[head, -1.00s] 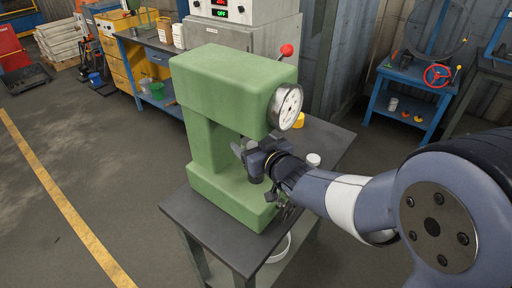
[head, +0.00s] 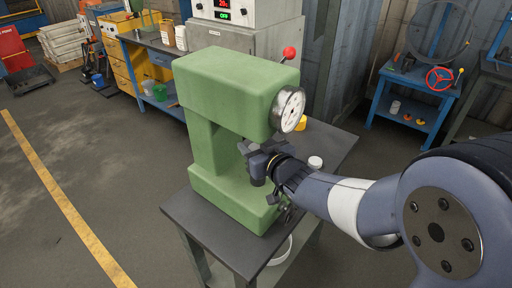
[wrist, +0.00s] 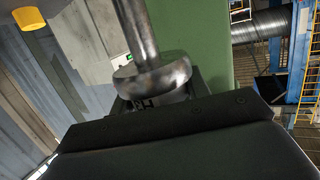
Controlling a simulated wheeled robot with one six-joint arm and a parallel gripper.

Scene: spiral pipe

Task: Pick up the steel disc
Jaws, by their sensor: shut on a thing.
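The green bench tester (head: 230,80) stands on a dark table. My gripper (head: 257,160) reaches into its throat from the right, below the dial. In the wrist view, which looks upside down, the gripper's dark body fills the bottom and its fingers (wrist: 158,103) are mostly hidden. A steel post with a wide round flange (wrist: 152,76) stands right by the fingers. A small pale metal piece, apparently the steel disc (wrist: 176,97), shows between the flange and my gripper. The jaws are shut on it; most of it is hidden.
A dial gauge (head: 290,110) hangs above my gripper. A blue stand with a red wheel (head: 440,78) is at the right.

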